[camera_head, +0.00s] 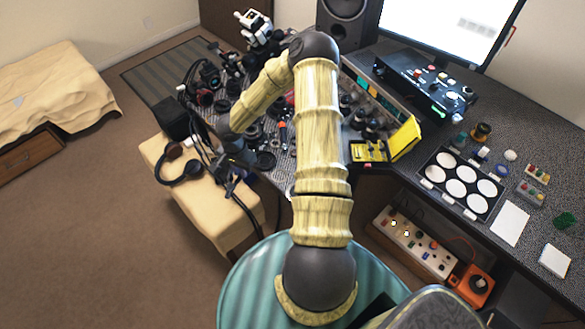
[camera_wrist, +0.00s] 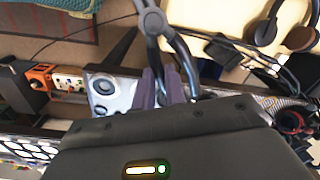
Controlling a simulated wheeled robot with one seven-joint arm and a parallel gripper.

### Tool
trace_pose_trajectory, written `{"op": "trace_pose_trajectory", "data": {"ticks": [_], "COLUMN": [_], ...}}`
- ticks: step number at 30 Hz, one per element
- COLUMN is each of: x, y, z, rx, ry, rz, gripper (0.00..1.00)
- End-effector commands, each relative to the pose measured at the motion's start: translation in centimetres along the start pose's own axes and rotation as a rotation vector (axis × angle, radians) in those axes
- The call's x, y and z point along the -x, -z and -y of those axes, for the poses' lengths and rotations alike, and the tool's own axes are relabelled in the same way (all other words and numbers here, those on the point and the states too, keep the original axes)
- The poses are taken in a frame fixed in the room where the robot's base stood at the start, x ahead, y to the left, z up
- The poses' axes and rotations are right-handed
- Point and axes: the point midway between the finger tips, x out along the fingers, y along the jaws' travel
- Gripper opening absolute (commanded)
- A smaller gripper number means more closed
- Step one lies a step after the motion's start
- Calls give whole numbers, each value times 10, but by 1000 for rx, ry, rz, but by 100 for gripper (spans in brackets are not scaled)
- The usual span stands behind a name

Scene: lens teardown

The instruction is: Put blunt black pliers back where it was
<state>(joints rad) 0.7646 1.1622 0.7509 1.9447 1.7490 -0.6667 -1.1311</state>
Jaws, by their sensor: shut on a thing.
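Black pliers (camera_wrist: 152,20) show in the wrist view, with the rounded grey-black end at the top centre. My gripper (camera_wrist: 168,88) is shut on them, and its dark fingers hide part of the tool. In the head view my arm reaches forward and bends down to the left. My gripper (camera_head: 238,160) is there above the gap between the beige bench and the desk edge. The pliers are small and hard to separate from dark cables in that view. An open yellow case (camera_head: 407,138) stands on the desk, right of my arm.
Headphones (camera_head: 183,165) and cables lie on the beige bench (camera_head: 205,207). Lens parts and cameras crowd the desk's left part. A tray of white discs (camera_head: 459,184) lies on the right. A power strip (camera_head: 412,243) and an orange device (camera_head: 471,286) are below the desk edge.

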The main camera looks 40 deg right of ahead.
Motion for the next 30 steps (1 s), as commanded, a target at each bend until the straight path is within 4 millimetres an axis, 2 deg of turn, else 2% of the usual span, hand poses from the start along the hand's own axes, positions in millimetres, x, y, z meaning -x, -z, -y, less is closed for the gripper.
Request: {"op": "trace_pose_trajectory", "data": {"ticks": [3,11,24,27,30], "x": [-5,-10,-16,-16,-16], "y": [24,71,147,157,161], "z": [-12,-41,-103,-112,-117], "rx": [-275,-886,-1944,-2095,-2165], "ry": [5,15,23,23,21], "rz": [-11,-32,-83,-90,-94], "gripper": [0,0,0,0,0]}}
